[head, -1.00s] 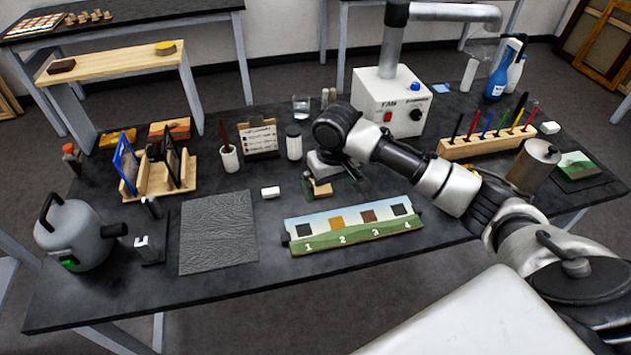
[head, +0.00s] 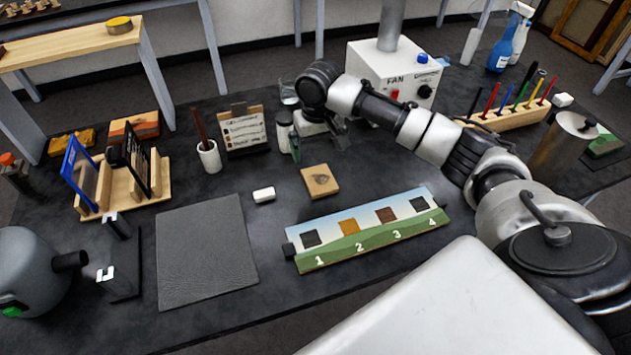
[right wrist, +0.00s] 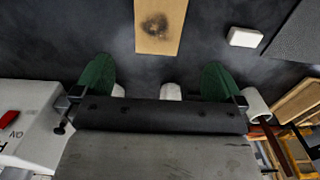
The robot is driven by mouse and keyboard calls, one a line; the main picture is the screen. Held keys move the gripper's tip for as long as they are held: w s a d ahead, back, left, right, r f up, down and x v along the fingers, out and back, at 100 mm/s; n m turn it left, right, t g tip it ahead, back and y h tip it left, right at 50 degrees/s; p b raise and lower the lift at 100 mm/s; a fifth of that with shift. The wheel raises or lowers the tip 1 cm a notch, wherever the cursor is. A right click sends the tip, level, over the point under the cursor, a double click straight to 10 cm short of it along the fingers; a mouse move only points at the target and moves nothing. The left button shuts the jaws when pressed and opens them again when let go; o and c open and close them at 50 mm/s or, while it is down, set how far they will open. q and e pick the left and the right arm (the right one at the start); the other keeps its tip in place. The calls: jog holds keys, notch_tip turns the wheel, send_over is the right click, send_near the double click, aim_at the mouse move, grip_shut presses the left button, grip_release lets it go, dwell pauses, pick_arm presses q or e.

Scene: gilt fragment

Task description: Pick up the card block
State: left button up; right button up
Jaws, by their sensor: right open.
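A flat tan block with a dark smudge on top, which looks like the card block (head: 320,181), lies on the dark table behind the numbered strip. In the right wrist view the block (right wrist: 160,25) shows at the top middle, beyond the fingertips. My right gripper (head: 320,142) is behind the block in the head view, apart from it. In the right wrist view the right gripper (right wrist: 157,78) is open, its green fingertips wide apart, with nothing held between them. My left gripper is not in view.
A white eraser-like piece (head: 264,194) lies left of the block. The numbered strip (head: 368,230) is in front, a grey textured mat (head: 205,255) to the left. A white fan box (head: 393,75) and a bottle (head: 285,130) stand near my right gripper.

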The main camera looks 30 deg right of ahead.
aim_at(320, 179)
jog(key=f, duration=0.3)
jog(key=shift+s+f, duration=0.3)
jog(key=shift+s, duration=0.05)
jog(key=shift+f+p, duration=0.65)
jog(key=shift+f, duration=2.3)
jog(key=c, duration=0.9)
